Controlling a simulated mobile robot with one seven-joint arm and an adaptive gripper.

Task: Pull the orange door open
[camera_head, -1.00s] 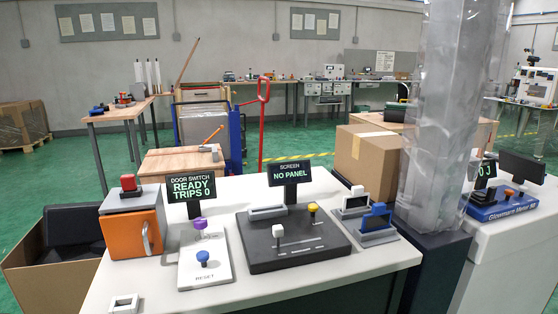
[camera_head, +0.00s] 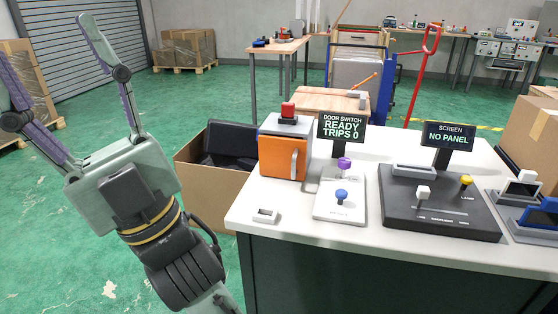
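The orange door (camera_head: 279,157) is the front of a small grey box with a red knob (camera_head: 288,110) on top, at the left end of the white table. The door looks shut. A light curved handle (camera_head: 294,163) is on its right side. My gripper (camera_head: 48,62) is raised at the left of the view, its two fingers spread wide and empty. It is well to the left of the door and apart from it.
A display reading "READY TRIPS 0" (camera_head: 341,128) stands right of the door, behind a white plate (camera_head: 340,201) with purple and blue knobs. A small white block (camera_head: 265,215) lies in front of the door. An open cardboard box (camera_head: 200,181) stands left of the table (camera_head: 300,231).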

